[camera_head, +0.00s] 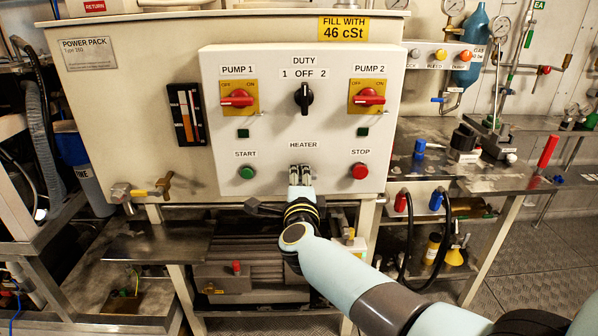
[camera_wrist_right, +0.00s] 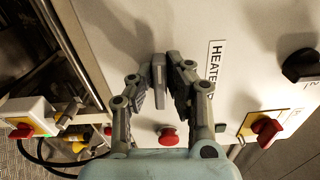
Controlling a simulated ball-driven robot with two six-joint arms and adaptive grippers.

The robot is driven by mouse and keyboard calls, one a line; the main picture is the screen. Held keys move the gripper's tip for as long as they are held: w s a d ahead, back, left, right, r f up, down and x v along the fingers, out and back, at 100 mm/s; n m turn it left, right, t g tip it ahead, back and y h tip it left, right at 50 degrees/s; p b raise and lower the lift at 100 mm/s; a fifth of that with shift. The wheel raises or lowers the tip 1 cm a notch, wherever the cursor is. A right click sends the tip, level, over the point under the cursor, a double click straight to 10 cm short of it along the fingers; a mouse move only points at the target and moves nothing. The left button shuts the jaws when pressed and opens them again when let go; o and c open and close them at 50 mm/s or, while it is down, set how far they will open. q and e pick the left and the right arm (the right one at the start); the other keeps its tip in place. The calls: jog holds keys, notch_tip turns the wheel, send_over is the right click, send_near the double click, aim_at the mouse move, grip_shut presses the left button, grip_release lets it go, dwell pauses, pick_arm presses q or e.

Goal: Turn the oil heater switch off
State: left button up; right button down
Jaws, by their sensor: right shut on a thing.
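The HEATER label (camera_head: 303,145) is low in the middle of the white control panel (camera_head: 230,60); it also shows in the right wrist view (camera_wrist_right: 214,72). My right gripper (camera_head: 301,176) is at the panel just below this label, its fingers mostly hiding the heater switch in the head view. In the right wrist view, a grey heater switch handle (camera_wrist_right: 158,70) stands between the fingertips of the right gripper (camera_wrist_right: 163,84), which is shut on it. The handle's exact setting is hard to tell. My left gripper is not in view.
A green START button (camera_head: 247,172) is left of the gripper and a red STOP button (camera_head: 359,171) right of it. Above are the PUMP 1 switch (camera_head: 238,98), DUTY knob (camera_head: 304,97) and PUMP 2 switch (camera_head: 368,97). A brass valve (camera_head: 122,192) projects at lower left.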

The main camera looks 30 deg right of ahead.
jog(key=shift+a+f+n, duration=0.1)
jog(key=shift+f+n, duration=0.05)
jog(key=shift+n, duration=0.45)
jog(key=c, duration=1.3)
grip_release()
jog(key=v, duration=1.2)
jog(key=shift+s, duration=0.1)
